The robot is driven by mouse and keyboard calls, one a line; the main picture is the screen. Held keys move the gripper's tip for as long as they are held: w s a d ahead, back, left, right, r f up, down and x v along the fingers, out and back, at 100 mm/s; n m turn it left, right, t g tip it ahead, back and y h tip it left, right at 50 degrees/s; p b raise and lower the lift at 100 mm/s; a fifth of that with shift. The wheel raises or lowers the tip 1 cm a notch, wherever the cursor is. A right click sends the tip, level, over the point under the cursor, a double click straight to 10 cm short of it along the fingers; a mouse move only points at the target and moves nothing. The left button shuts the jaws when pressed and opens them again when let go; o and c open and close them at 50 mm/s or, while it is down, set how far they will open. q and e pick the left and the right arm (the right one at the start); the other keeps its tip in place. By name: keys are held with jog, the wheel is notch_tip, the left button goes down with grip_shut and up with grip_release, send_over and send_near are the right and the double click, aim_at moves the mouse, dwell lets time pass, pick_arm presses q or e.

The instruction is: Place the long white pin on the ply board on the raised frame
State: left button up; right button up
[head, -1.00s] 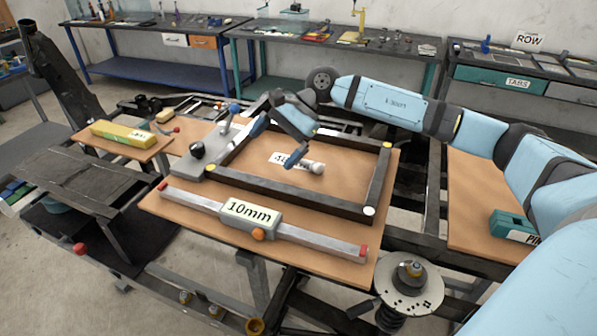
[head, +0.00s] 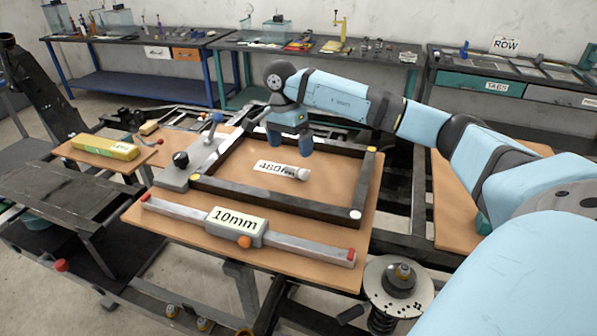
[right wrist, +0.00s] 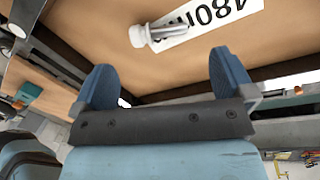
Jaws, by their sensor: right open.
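A white pin (head: 303,174) with a round head lies on the ply board (head: 325,192), inside the dark raised frame (head: 280,203). My left gripper is out of view.
A 10mm gauge bar (head: 236,226) lies in front of the frame. A clamp with a black knob (head: 181,160) stands at its left. A yellow box (head: 105,148) lies farther left. The frame's front right corner has a white cap (head: 355,214). The board inside the frame is mostly clear.

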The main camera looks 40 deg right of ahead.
aim_at(294, 170)
jog(key=f+p, duration=0.1)
jog(key=f, duration=0.1)
jog(key=s+f, duration=0.1)
jog(key=f, duration=0.2)
jog(key=shift+f+p, duration=0.25)
jog(key=shift+p, duration=0.1)
jog(key=shift+s+f, duration=0.1)
jog(key=shift+f, duration=0.3)
jog(key=shift+c, duration=0.5)
jog(key=c, duration=0.8)
jog(key=shift+r, duration=0.15)
jog(key=shift+c, duration=0.2)
